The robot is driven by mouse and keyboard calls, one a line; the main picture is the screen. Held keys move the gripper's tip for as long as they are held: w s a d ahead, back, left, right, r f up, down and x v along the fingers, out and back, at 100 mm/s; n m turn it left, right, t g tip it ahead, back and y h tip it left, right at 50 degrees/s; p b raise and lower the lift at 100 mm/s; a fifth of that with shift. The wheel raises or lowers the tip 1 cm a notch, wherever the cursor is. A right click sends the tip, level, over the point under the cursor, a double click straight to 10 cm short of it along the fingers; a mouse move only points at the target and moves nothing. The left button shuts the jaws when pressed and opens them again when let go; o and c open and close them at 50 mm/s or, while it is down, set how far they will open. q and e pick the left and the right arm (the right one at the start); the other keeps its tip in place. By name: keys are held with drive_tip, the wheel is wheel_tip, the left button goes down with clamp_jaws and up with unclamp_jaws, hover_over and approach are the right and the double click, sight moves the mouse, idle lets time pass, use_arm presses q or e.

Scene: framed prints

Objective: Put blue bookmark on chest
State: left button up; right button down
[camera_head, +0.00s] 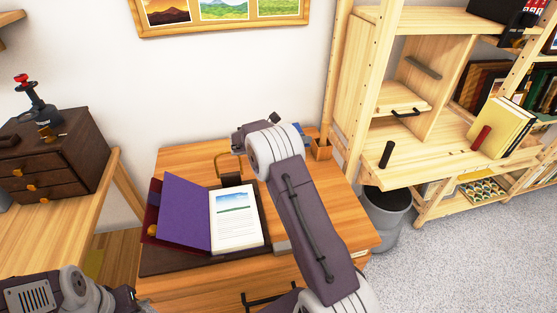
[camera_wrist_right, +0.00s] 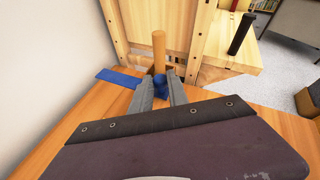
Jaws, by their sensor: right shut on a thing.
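In the right wrist view my right gripper (camera_wrist_right: 160,88) is closed over the back of the desk, with a small piece of blue between its fingertips. A flat blue strip, seemingly the blue bookmark (camera_wrist_right: 117,76), shows just left of the fingers; whether it joins the blue between them is unclear. The dark brown chest (camera_head: 62,155) with several drawers and orange-brown knobs stands on the wooden surface at the left, far from that gripper. My left arm is at the lower left; its fingers are out of view.
An open purple-covered book (camera_head: 184,213) lies on the wooden desk (camera_head: 182,157). A black-and-red object (camera_head: 36,100) stands on the chest. A round wooden stick (camera_wrist_right: 158,48) rises beyond the right fingertips. A shelf unit (camera_head: 425,160) and grey bin (camera_head: 388,210) are at the right.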

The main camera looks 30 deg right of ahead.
drive_tip(key=shift+s+d+f, duration=0.1)
drive_tip(key=shift+d+f, duration=0.05)
drive_tip(key=shift+d, duration=0.15)
wheel_tip(320, 180, down, 10)
drive_tip(key=shift+f+b, duration=0.1)
drive_tip(key=shift+b, duration=1.1)
drive_tip(key=shift+f, duration=0.1)
drive_tip(key=c, duration=1.6)
unclamp_jaws()
